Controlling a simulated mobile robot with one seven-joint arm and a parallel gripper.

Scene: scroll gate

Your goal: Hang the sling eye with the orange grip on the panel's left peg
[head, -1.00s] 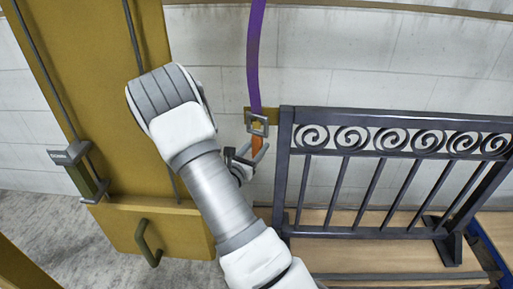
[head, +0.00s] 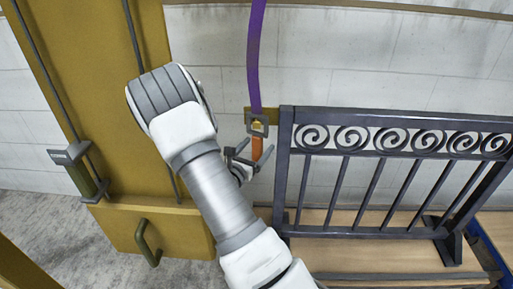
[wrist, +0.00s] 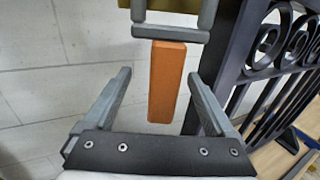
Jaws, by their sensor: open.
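The sling eye (head: 258,131) is a grey square frame at the lower end of the purple sling (head: 254,60). Its orange grip (head: 257,148) hangs straight down below it. The eye is by the upper left corner of the dark scroll panel (head: 284,165), in front of a yellow plate (head: 272,113). A small yellow piece shows inside the eye, perhaps the left peg; I cannot tell how it sits. My gripper (head: 248,158) is open. In the wrist view, its fingers (wrist: 159,75) stand apart on either side of the orange grip (wrist: 166,85), with visible gaps.
A large yellow upright panel (head: 100,70) with a green handle (head: 147,243) stands left of my arm. A grey and green latch (head: 78,170) is on its left edge. The scroll panel's bars and foot (head: 448,240) fill the right. A pale block wall lies behind.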

